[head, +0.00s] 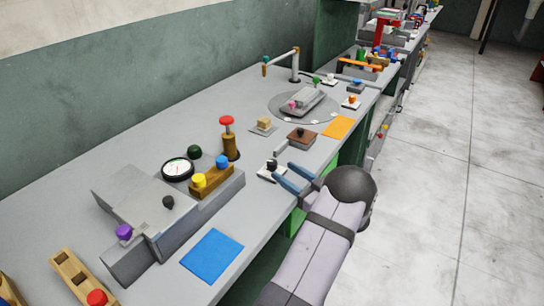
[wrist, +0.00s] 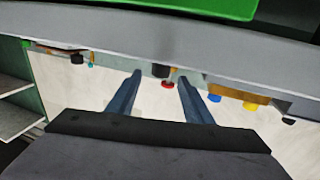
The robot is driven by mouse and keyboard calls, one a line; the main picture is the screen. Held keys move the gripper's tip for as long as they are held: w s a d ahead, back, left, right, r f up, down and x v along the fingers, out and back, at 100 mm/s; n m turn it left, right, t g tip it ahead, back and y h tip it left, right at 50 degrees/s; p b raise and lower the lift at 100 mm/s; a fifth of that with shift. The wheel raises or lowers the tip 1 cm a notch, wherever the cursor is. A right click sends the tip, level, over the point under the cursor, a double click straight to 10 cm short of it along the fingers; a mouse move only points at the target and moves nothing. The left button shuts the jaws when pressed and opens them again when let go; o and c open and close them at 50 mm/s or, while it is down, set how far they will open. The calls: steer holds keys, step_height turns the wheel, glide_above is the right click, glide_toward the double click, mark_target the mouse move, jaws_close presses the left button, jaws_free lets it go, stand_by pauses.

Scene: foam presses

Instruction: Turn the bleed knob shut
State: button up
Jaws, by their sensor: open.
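Several knobs are in view, and no label tells which is the bleed knob. A black knob (head: 272,165) stands on a small white plate at the bench's front edge, just beyond my gripper (head: 283,169). My gripper is open, its two blue fingers apart and pointing at that plate; I see nothing held. In the wrist view, which looks inverted, a dark knob (wrist: 161,71) shows between the fingertips, with a red knob behind it. A dark green knob (head: 194,151), a yellow knob (head: 199,180) and a blue knob (head: 222,162) stand near the gauge (head: 178,169).
A red-topped brown cylinder (head: 229,148) stands behind the plate. A brown box (head: 301,138) sits just right of it. A purple knob (head: 124,232) and another black knob (head: 168,202) are on the grey press. A blue mat (head: 212,256) lies flat on the bench front.

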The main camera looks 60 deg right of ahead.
mark_target(276, 167)
steer(key=shift+s+f, duration=0.1)
steer(key=shift+f, duration=0.05)
steer(key=shift+p+x, duration=0.9)
steer(key=shift+x, duration=2.75)
steer(key=shift+a, duration=0.1)
steer(key=c, duration=1.1)
